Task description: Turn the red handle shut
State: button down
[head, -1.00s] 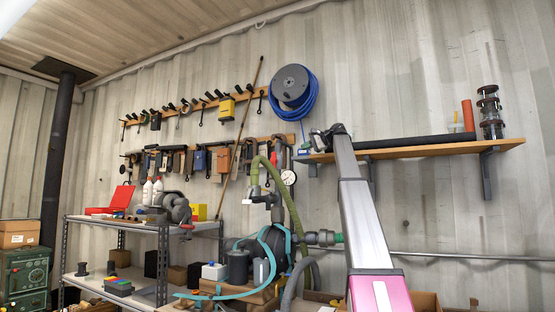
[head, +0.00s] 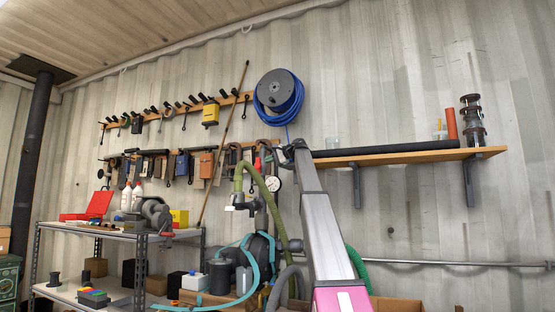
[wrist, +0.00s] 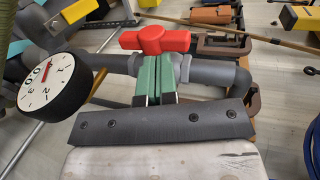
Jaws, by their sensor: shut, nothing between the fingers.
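The red handle (wrist: 155,40) sits on a grey pipe (wrist: 205,72) in the wrist view and lies roughly along it in the picture. It also shows as a small red spot in the head view (head: 257,165), just above the white gauge. My gripper (wrist: 161,62) is shut and empty, its two green-padded fingers side by side. The fingertips are just below the middle of the handle in the wrist view; I cannot tell whether they touch it. In the head view my gripper (head: 285,155) is just right of the handle.
A round gauge (wrist: 51,86) is close on the left in the wrist view. A green hose (head: 241,178) curves beside the pipework. A wooden shelf (head: 400,157) juts from the wall at right, with a blue hose reel (head: 279,95) above. A shelving unit (head: 125,236) stands left.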

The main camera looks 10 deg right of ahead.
aim_at(260, 161)
jog(key=shift+w+a, duration=0.7)
jog(key=shift+a, duration=0.3)
jog(key=shift+w+a+r+g+h, duration=0.2)
jog(key=shift+r+g+h, duration=0.15)
jog(key=shift+g+h, duration=0.2)
jog(key=shift+a+r, duration=0.1)
jog(key=shift+w+a+r, duration=0.3)
jog(key=shift+w+a, duration=0.15)
jog(key=shift+a, duration=0.15)
jog(key=shift+w+a+r, duration=0.25)
jog(key=shift+w+a, duration=0.2)
jog(key=shift+a, duration=0.15)
jog(key=shift+w+a, duration=0.3)
jog(key=shift+a, duration=0.1)
jog(key=shift+w+a+f, duration=0.1)
jog(key=shift+w+a, duration=0.05)
jog(key=shift+a, duration=0.05)
